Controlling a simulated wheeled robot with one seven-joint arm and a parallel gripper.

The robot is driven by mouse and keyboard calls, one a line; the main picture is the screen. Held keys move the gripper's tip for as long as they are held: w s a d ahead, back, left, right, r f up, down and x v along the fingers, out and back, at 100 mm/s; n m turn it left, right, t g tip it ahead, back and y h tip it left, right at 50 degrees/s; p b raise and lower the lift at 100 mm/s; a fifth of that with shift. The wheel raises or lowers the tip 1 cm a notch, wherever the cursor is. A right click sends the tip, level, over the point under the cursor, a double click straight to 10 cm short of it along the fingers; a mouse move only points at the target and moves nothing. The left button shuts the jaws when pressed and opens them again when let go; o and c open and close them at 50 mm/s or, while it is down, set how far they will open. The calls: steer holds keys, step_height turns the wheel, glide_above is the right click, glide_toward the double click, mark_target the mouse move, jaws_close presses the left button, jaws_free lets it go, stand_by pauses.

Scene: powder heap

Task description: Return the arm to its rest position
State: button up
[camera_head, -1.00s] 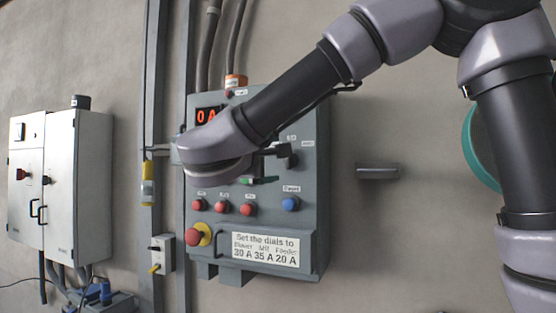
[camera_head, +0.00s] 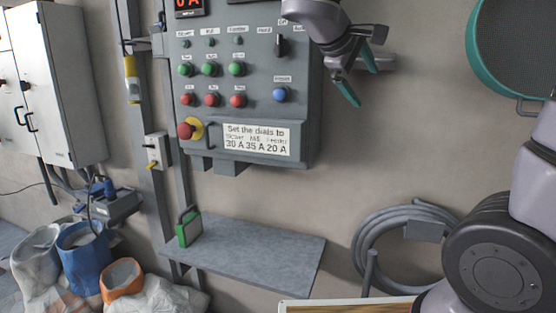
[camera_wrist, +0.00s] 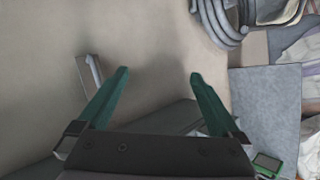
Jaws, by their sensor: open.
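My gripper (camera_head: 359,80) is at the upper right of the control panel in the head view, in front of the panel's right edge. Its two green fingers point down and are spread apart with nothing between them. In the wrist view my gripper (camera_wrist: 158,85) also shows open and empty, with bare wall beyond the fingertips. The grey control panel (camera_head: 308,130) carries green, red and blue buttons, a red emergency stop (camera_head: 186,131) and a sign (camera_head: 257,139) reading 30 A 35 A 20 A. The top of the panel is cut off.
A grey shelf (camera_head: 262,255) below the panel holds a green device (camera_head: 188,228). A coiled hose (camera_head: 366,247) hangs at right, below a teal-rimmed round thing (camera_head: 478,50). Sacks and a blue container (camera_head: 82,252) stand at lower left. A white cabinet (camera_head: 70,90) is at left.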

steer(key=s+d+f+m+y, duration=0.4)
steer(key=s+d+m+y, duration=0.2)
steer(key=s+m+y, duration=0.3)
steer(key=m+y, duration=0.1)
steer(key=m, duration=0.2)
steer(key=shift+d, duration=0.25)
